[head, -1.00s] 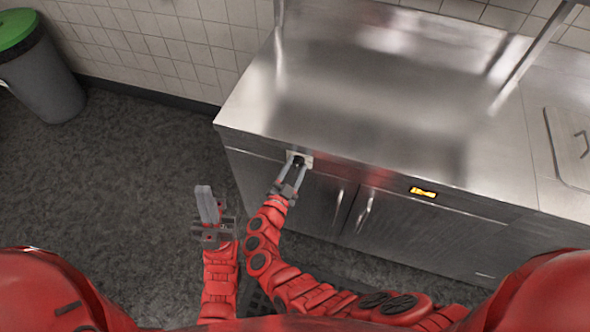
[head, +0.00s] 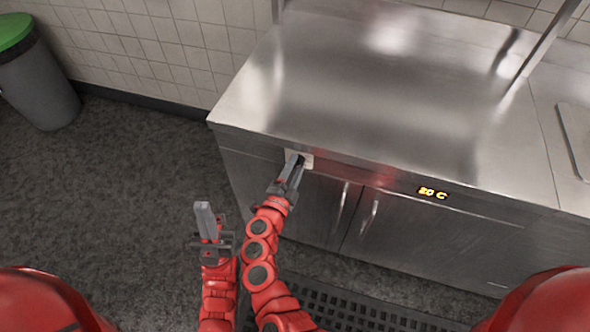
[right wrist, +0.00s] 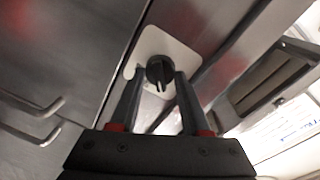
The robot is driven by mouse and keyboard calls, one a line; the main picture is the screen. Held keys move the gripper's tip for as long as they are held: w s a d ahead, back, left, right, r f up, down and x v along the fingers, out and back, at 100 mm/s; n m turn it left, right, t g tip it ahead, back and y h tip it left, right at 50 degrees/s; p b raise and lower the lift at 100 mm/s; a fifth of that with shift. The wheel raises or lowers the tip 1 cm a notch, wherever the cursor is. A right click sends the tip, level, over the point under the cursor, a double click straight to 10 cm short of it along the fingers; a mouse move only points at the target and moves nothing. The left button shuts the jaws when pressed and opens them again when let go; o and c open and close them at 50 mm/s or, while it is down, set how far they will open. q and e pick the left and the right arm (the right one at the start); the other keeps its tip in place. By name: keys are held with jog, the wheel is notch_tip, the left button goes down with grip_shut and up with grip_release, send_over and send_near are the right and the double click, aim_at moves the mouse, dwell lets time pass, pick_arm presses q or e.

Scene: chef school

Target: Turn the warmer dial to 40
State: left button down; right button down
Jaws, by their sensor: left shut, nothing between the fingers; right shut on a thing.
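The warmer dial (right wrist: 160,70) is a round black knob on a pale square plate (right wrist: 183,50); in the head view the plate (head: 305,161) is on the front of the steel warmer counter (head: 330,100). My right gripper (right wrist: 159,79) is shut on the dial, one finger on each side of it; in the head view the gripper (head: 296,163) hides most of the knob. The lit display (head: 433,193), right of the dial, appears to read 20 C. My left gripper (head: 204,212) is shut and empty, left of the right arm and over the floor.
Cabinet doors with bar handles (head: 369,217) are below the counter front, right of my right gripper. A grey bin with a green lid (head: 14,31) stands at the far left. The dark floor (head: 110,190) between is clear.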

dwell(0.4)
jog(key=shift+c, duration=1.8)
grip_release()
